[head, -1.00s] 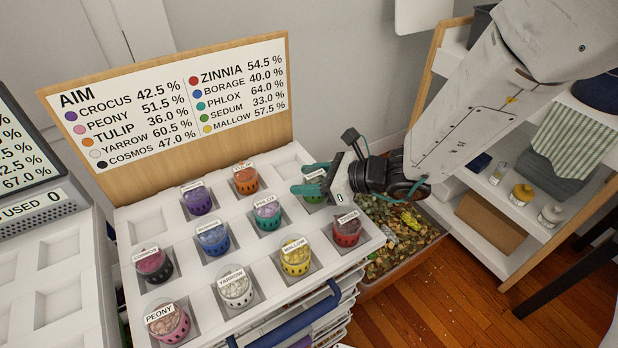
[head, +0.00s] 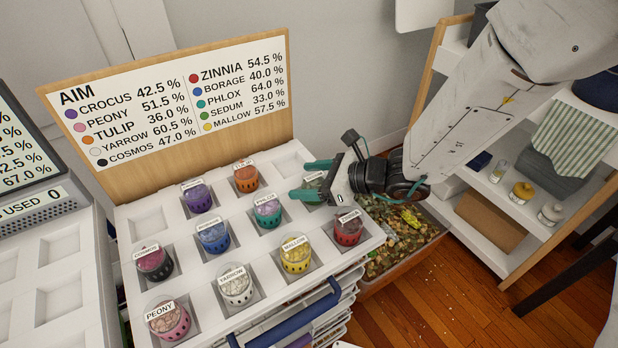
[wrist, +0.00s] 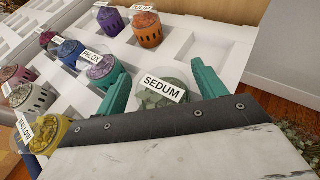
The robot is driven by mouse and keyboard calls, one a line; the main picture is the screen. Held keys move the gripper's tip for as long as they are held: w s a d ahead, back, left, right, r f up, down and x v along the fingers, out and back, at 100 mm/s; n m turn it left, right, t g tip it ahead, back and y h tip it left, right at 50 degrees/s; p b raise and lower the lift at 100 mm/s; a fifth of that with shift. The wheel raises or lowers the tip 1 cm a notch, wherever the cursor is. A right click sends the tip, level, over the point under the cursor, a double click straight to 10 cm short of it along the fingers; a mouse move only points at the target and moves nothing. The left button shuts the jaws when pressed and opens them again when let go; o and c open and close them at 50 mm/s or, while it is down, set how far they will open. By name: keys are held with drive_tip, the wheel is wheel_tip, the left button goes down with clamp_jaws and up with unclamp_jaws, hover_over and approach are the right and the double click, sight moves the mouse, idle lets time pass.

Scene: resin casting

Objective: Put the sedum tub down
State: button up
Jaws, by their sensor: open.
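The sedum tub (wrist: 160,97) has a clear top with grey-green contents and a white SEDUM label. It sits in the white tray (wrist: 225,52), between the two teal fingers of my gripper (wrist: 160,85). The fingers stand apart with a gap on each side of the tub. In the head view my gripper (head: 308,180) is at the tray's right back corner, and the sedum tub (head: 314,186) is mostly hidden behind the fingers. Its lower part is hidden in the wrist view.
The phlox tub (head: 268,212) and zinnia tub (head: 348,228) stand close by, with several other labelled tubs in the tray. The AIM board (head: 180,110) rises behind. A bin of coloured chips (head: 405,235) and a shelf (head: 500,215) are to the right.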

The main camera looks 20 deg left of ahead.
drive_tip(key=v, duration=1.2)
drive_tip(key=shift+r, duration=0.35)
drive_tip(key=s+d+r+n+g+h, duration=0.2)
drive_tip(key=s+d+r+n+h, duration=0.1)
drive_tip(key=s+d+r+n, duration=0.55)
drive_tip(key=s+d+r+n+t+h, duration=0.1)
drive_tip(key=s+d+n+h, duration=0.3)
drive_tip(key=d, duration=0.7)
drive_tip(key=s+d+r+n+t+h, duration=0.2)
drive_tip(key=s+d+n+h, duration=0.3)
drive_tip(key=d, duration=0.6)
drive_tip(key=shift+s+d+r+n+h, duration=0.35)
drive_tip(key=shift+d+r+n+h, duration=0.1)
drive_tip(key=shift+r+h, duration=0.2)
drive_tip(key=shift+a, duration=0.1)
